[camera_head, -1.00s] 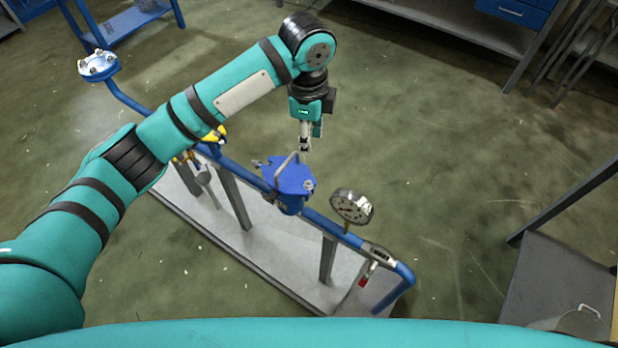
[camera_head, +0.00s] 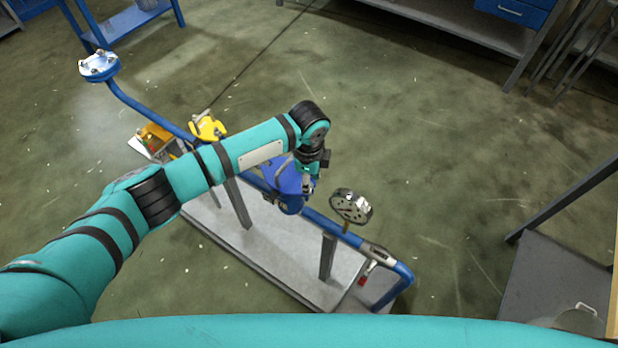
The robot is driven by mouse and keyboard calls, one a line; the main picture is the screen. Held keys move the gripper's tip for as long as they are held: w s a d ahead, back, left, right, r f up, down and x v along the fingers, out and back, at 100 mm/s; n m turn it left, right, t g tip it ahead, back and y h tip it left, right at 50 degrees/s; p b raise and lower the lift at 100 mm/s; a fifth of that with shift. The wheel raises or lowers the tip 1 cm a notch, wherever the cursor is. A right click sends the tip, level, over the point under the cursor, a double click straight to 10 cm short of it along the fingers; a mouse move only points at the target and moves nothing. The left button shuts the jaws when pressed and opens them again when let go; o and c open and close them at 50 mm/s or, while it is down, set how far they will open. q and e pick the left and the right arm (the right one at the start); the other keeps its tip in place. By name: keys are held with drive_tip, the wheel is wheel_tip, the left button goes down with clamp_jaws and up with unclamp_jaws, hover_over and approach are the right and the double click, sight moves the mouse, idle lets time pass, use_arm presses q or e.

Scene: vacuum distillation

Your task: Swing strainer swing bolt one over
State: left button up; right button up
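The blue strainer (camera_head: 290,201) sits in the blue pipe run above the grey skid. My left arm reaches over it from the left, and my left gripper (camera_head: 308,187) is low at the right side of the strainer's lid. The arm and gripper cover part of the lid, including its handle. The swing bolt at the lid's right edge is hidden or too small to make out beside the fingers. I cannot tell whether the fingers touch it or how far apart they are. My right gripper is not in view.
A grey table (camera_head: 560,275) is at the right. Open floor lies behind the pipe.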

use_arm(q)
drive_tip(key=shift+f, duration=0.2)
clamp_jaws()
drive_tip(key=shift+w+a+g+h, duration=0.25)
drive_tip(key=shift+a+g+h, duration=0.15)
drive_tip(key=shift+h, duration=0.2)
unclamp_jaws()
drive_tip(key=shift+r, duration=0.1)
